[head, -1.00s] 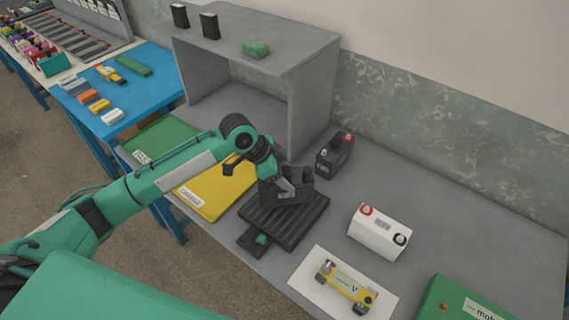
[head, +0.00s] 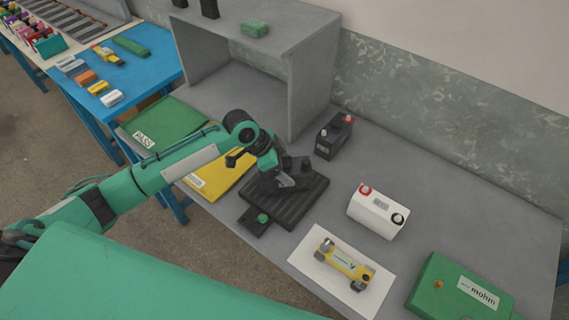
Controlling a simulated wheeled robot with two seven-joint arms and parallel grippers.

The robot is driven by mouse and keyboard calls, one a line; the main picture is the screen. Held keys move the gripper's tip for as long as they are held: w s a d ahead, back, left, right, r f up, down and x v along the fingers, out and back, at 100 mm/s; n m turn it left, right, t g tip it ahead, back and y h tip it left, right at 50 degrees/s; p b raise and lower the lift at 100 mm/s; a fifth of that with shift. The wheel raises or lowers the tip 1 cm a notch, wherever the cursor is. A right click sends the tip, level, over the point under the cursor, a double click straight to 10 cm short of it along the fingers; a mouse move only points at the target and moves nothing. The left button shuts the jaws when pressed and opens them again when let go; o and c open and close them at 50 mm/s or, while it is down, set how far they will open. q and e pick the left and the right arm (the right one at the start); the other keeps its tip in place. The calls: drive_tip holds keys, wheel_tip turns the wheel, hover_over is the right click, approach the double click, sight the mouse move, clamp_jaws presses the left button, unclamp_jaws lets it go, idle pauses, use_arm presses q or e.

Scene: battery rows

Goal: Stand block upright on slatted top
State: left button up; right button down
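A black slatted top (head: 290,212) lies on the grey bench, with a small black part and green knob at its front left. A dark block (head: 297,164) is at its back edge, partly hidden by my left gripper; whether it rests there or is held, and its exact tilt, I cannot tell. My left gripper (head: 286,182) is low over the back of the slatted top, right against the block, with a grey finger in front. Dark parts merge, so its opening is unclear. My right gripper is out of view.
A black battery (head: 333,138) stands behind the slatted top. A white battery (head: 377,212) is to the right. A yellow device (head: 345,262) lies on white paper in front. A grey shelf (head: 311,90) rises behind. Yellow (head: 219,178) and green (head: 165,125) mats lie left.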

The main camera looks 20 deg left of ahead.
use_arm(q)
drive_tip(key=shift+a+r, duration=0.1)
drive_tip(key=shift+r, duration=0.1)
drive_tip(key=b+v, duration=0.2)
drive_tip(key=v, duration=0.8)
drive_tip(key=shift+a+r, duration=0.1)
drive_tip(key=shift+r, duration=0.05)
drive_tip(key=shift+s+a+r, duration=0.2)
drive_tip(key=shift+a+r, duration=0.1)
drive_tip(key=shift+r, duration=0.35)
